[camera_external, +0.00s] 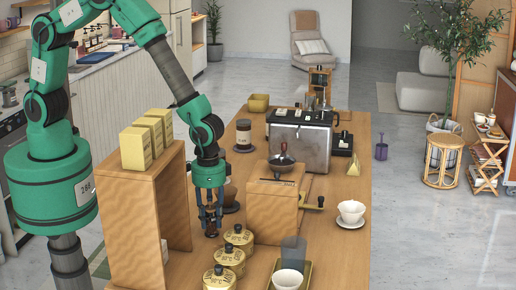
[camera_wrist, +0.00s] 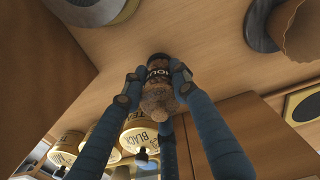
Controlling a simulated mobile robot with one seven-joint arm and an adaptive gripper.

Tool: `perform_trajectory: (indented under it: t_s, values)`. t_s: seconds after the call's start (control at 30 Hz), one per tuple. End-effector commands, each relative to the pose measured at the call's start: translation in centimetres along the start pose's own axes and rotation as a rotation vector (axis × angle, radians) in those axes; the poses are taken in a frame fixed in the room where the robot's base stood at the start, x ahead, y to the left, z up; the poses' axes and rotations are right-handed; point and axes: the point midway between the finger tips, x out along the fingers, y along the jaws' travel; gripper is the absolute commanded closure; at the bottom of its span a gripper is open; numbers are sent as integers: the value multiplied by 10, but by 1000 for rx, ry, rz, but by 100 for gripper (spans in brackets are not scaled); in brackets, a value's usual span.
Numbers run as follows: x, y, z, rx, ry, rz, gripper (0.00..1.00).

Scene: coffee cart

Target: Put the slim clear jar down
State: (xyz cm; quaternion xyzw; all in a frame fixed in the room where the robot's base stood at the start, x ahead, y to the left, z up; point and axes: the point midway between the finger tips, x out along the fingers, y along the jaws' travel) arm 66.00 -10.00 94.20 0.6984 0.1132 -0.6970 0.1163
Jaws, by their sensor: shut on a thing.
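The slim clear jar (camera_wrist: 158,99) has brown contents and a dark band with light letters, partly hidden by fingers. My gripper (camera_wrist: 156,78) is shut on it, with fingers on both sides. In the external view my gripper (camera_external: 210,221) points down over the wooden cart top (camera_external: 338,188), between the shelf box and the wooden grinder box. The jar is mostly hidden there behind the fingers, low by the cart top. I cannot tell whether its base touches the wood.
Several yellow-lidded tins (camera_external: 231,258) stand just in front and right of my gripper. The wooden grinder box (camera_external: 273,212) is to the right, the shelf box (camera_external: 150,215) with yellow packs to the left. A dark saucer with a brown cup (camera_external: 229,194) is behind.

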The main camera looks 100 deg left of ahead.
Motion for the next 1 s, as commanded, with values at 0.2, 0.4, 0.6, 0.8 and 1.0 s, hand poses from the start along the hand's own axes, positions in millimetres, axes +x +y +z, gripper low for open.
perform_trajectory:
  t_s: [0.2,0.4,0.6,0.8,1.0]
  values:
    - [2,0,0,0,0,0,53]
    - [2,0,0,0,-1,0,53]
    - [-2,0,0,0,0,0,53]
    - [-18,0,0,0,0,0,53]
    - [-49,0,-1,0,2,1,53]
